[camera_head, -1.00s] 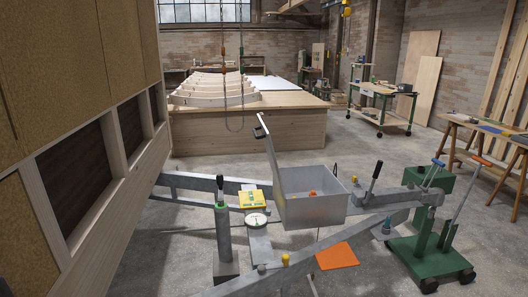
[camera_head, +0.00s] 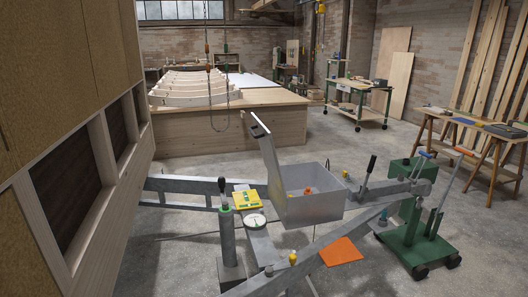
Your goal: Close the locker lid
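The locker (camera_head: 318,207) is a grey metal box on the trailer's drawbar, in the lower middle of the head view. A small orange item (camera_head: 308,191) shows inside the box. Neither of my grippers is in view.
A yellow case (camera_head: 247,201) and a round white dial (camera_head: 254,220) sit left of the locker. The grey drawbar beams (camera_head: 335,236) run around it. An orange sheet (camera_head: 341,251) lies in front. A green wheeled jack (camera_head: 420,245) stands right. The trailer wall (camera_head: 70,130) fills the left.

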